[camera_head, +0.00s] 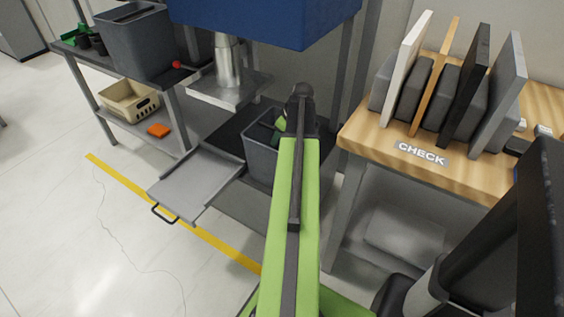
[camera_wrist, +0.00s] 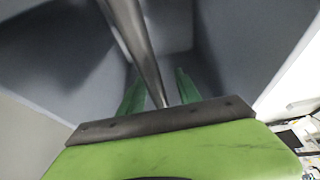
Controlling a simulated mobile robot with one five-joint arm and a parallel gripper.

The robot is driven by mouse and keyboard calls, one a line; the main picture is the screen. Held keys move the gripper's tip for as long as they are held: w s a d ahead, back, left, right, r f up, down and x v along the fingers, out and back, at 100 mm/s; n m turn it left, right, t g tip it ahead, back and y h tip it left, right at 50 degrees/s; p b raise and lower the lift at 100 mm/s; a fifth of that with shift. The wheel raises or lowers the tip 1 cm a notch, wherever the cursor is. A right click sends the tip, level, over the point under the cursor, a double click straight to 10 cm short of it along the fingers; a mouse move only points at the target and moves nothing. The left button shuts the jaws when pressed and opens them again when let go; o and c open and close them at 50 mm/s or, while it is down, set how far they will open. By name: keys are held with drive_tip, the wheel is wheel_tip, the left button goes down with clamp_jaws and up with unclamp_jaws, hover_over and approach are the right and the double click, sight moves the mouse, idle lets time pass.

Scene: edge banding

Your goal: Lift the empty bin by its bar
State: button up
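A grey bin (camera_head: 259,160) stands under the blue housing, partly hidden behind my green arm. In the wrist view its grey inner walls (camera_wrist: 225,50) fill most of the picture, and I see no contents in the visible part. A metal bar (camera_wrist: 140,45) runs diagonally through the wrist view. My gripper (camera_wrist: 158,88) has its two green fingers apart, one on each side of the bar, with gaps visible. In the head view my gripper (camera_head: 278,124) is at the bin's top, mostly hidden by the arm. I cannot tell how deep the bar sits between the fingers.
A blue housing (camera_head: 265,22) hangs above. A grey tray with a handle (camera_head: 196,184) sticks out at the left. A wooden bench (camera_head: 360,133) marked CHECK with upright panels stands right. Another grey bin (camera_head: 150,48) sits on the left shelf.

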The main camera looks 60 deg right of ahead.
drive_tip(key=shift+f, duration=0.2)
idle(0.5)
drive_tip(key=shift+c, duration=0.3)
clamp_jaws()
idle(1.1)
